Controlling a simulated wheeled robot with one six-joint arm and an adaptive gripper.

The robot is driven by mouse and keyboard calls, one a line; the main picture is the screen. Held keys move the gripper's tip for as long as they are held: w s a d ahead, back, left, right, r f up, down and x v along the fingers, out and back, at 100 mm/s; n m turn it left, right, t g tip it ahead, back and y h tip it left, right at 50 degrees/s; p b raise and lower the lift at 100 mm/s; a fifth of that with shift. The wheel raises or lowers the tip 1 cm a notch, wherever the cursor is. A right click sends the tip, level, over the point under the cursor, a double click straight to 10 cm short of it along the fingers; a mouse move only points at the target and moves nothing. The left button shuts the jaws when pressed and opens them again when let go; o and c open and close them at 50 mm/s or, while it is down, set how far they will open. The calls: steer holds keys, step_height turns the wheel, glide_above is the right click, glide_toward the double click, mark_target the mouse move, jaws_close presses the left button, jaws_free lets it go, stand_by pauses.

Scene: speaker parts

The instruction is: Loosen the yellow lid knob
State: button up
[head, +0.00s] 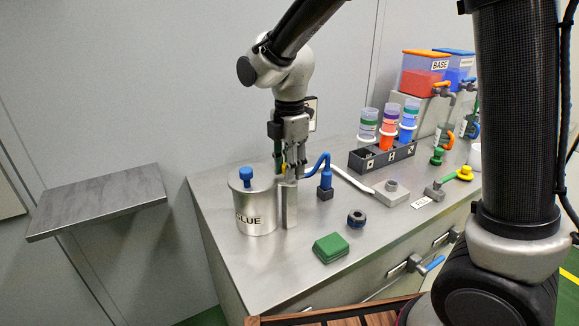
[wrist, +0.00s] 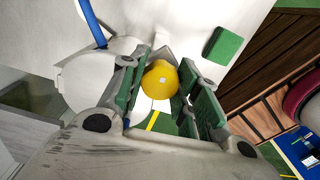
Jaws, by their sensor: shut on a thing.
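The yellow lid knob (wrist: 160,80) shows in the wrist view, between the green-padded fingers of my gripper (wrist: 162,88). My gripper is shut on it. In the head view my gripper (head: 292,172) points down beside the metal GLUE pot (head: 255,210), at the top of a narrow metal upright (head: 289,206). How far the knob is turned cannot be told. The pot's own lid carries a blue knob (head: 246,175).
A blue-hosed nozzle (head: 326,180) stands close right of my gripper. A green box (head: 331,247) and a dark ring-shaped part (head: 356,218) lie in front. A black rack (head: 382,157) with several bottles stands behind. A grey side shelf (head: 98,200) is at left.

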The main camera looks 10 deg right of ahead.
steer(key=o, duration=1)
steer(key=shift+f, duration=0.1)
step_height(320, 180, up, 12)
steer(key=shift+r, duration=0.1)
